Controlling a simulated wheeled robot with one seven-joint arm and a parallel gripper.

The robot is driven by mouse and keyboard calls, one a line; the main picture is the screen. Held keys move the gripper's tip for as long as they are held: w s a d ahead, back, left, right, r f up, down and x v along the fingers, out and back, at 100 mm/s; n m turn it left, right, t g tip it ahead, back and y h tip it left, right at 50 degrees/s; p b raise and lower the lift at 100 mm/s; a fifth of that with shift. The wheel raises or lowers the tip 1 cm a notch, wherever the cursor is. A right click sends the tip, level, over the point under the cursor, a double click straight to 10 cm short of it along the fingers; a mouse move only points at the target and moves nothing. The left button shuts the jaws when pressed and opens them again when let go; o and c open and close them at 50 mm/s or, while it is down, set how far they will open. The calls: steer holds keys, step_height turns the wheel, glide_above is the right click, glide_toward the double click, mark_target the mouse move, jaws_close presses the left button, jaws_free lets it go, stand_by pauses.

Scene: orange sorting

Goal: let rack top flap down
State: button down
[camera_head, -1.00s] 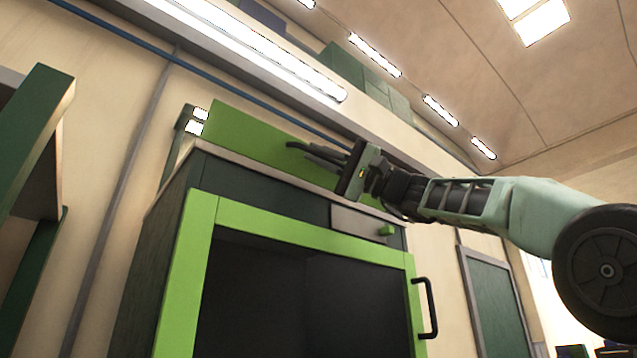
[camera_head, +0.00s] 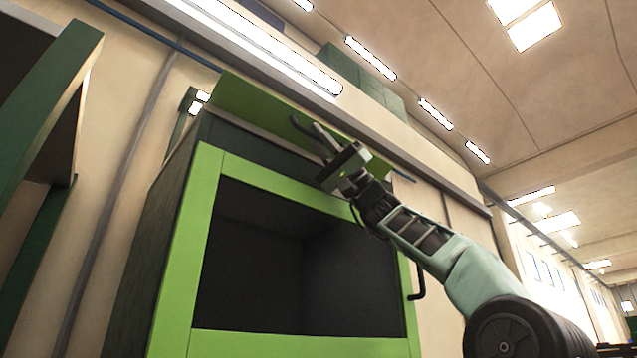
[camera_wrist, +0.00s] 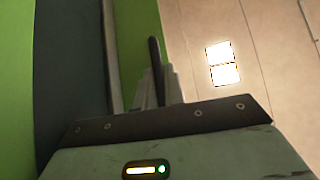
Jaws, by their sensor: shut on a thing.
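The rack (camera_head: 190,230) is a tall dark green cabinet with a light green front frame. Its top flap (camera_head: 250,105), a light green panel, stands raised along the top and leans forward. A black bar handle (camera_head: 300,126) is on the flap. My gripper (camera_head: 322,140) is at the flap's face, shut on this handle. In the wrist view, the handle (camera_wrist: 155,60) passes between the fingers of my gripper (camera_wrist: 160,90), beside the green flap (camera_wrist: 133,35). My gripper hides part of the flap's right side.
The light green framed front door (camera_head: 185,250) has a dark panel and a black side handle (camera_head: 417,285). A dark green shelf (camera_head: 50,110) stands at the left. A wall pipe and long ceiling lamp (camera_head: 255,40) run above. The right side is open.

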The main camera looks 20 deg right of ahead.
steer(key=shift+f+n+g, duration=0.15)
steer(key=shift+n+g, duration=0.55)
steer(key=c, duration=1.5)
jaws_free()
steer(key=shift+f, duration=0.1)
steer(key=shift+b+v, duration=4.6)
steer(key=shift+v, duration=4.05)
steer(key=shift+d, duration=0.1)
